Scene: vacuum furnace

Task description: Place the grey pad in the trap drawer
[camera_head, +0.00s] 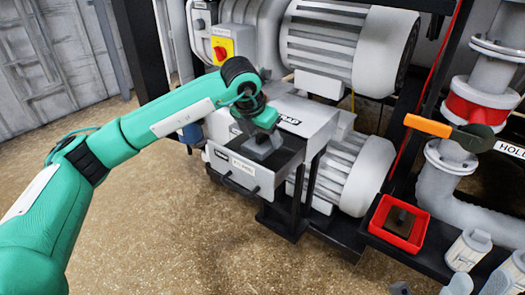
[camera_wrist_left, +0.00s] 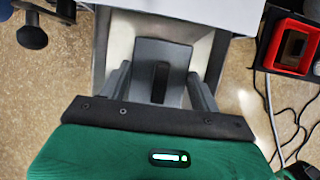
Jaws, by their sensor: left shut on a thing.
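The trap drawer (camera_head: 237,176) is pulled out from the white trap box (camera_head: 300,115), with its labelled front and dark handle facing the lower left. My left gripper (camera_head: 262,140) is over the open drawer, pointing down. In the left wrist view it is shut on the grey pad (camera_wrist_left: 178,58), a flat grey plate with a dark raised grip in its middle. The pad lies between the drawer's pale walls (camera_wrist_left: 120,42) in that view. I cannot tell whether it touches the drawer floor.
A red tray (camera_head: 398,222) sits on the dark frame to the right. An orange-handled valve (camera_head: 428,125) and pipes stand behind it. A motor (camera_head: 345,50) is above the trap box. The floor at the lower middle is clear.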

